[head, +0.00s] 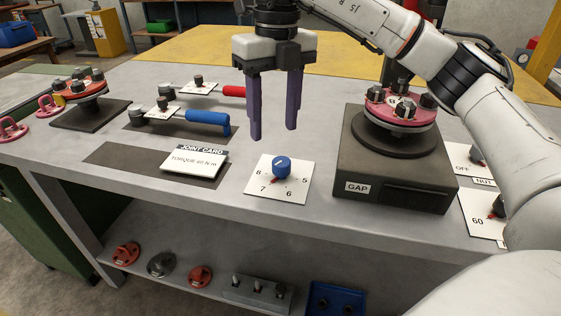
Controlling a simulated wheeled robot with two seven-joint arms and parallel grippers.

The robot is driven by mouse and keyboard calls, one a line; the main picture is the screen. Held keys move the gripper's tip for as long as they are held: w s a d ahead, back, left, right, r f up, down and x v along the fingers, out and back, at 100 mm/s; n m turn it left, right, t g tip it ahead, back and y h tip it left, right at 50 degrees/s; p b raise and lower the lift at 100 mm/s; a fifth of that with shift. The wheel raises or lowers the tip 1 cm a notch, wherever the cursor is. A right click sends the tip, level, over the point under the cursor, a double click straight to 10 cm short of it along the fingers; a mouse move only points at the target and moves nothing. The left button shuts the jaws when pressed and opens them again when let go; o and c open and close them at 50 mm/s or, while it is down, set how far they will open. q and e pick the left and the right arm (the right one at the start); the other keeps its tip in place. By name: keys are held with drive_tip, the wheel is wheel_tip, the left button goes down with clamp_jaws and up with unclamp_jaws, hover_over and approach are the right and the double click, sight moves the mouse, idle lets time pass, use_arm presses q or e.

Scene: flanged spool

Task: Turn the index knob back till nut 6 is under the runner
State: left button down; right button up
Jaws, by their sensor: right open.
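The blue index knob (282,164) stands on a white dial plate (262,191) marked 8, 7, 6 and 5 near the bench's front edge. A small red mark shows at its lower left, but I cannot tell its exact reading. My right gripper (273,133) is open and empty, fingers pointing down, above and just behind the knob. A pink flanged spool (411,117) with dark nuts sits on the dark box (385,165) labelled GAP. My arm hides part of that area; I cannot make out the runner or nut 6. My left gripper is out of view.
A joint card (195,163) reading a torque lies left of the dial. Blue-handled (208,118) and red-handled tools lie behind it. Another flanged part (83,88) stands at far left. Switch plates (480,217) at right are partly behind my arm. A shelf below holds loose parts.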

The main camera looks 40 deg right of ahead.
sight(282, 161)
drive_tip(key=shift+h, duration=0.3)
drive_tip(key=f, duration=0.3)
drive_tip(key=d+f+b, duration=0.1)
drive_tip(key=f, duration=0.5)
drive_tip(key=shift+s+d+f, duration=0.1)
drive_tip(key=shift+d+f, duration=0.05)
drive_tip(key=shift+d, duration=0.15)
drive_tip(key=c, duration=1.1)
